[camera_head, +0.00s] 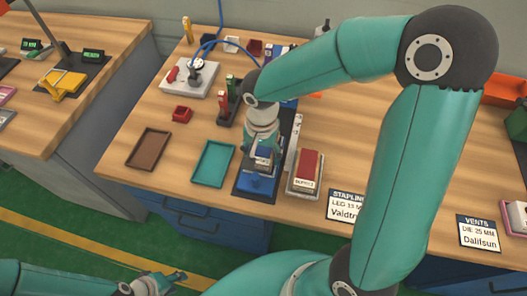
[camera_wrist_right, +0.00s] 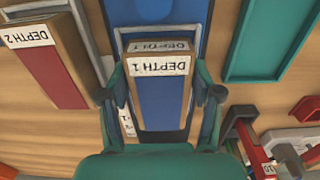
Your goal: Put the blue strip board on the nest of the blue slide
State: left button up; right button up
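The blue strip board (camera_wrist_right: 160,95), wooden with a blue face and a "DEPTH 1" label, lies lengthwise between my right gripper's fingers in the right wrist view. A narrow gap shows beside it, so the right gripper (camera_wrist_right: 160,72) looks open around it. The blue slide (camera_wrist_right: 152,12) is behind it, and a grey metal frame, the nest (camera_wrist_right: 118,40), surrounds its end. I cannot tell whether the board is fully seated. In the head view, my right gripper (camera_head: 263,152) is over the blue slide (camera_head: 257,187). My left gripper (camera_head: 165,284) is low at left, its fingers unclear.
A red board (camera_head: 308,168), labelled "DEPTH 2" in the wrist view (camera_wrist_right: 55,75), sits in a frame beside the slide. A teal tray (camera_head: 213,163) and brown tray (camera_head: 148,149) lie to the left. A dark holder with red and green items (camera_head: 228,104) stands behind.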

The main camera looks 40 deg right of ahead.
aim_at(262, 154)
jog(key=o, duration=0.3)
jog(key=shift+r, duration=0.2)
notch_tip(262, 154, up, 12)
jog(key=p, duration=0.1)
dwell(0.4)
jog(key=shift+f, duration=0.1)
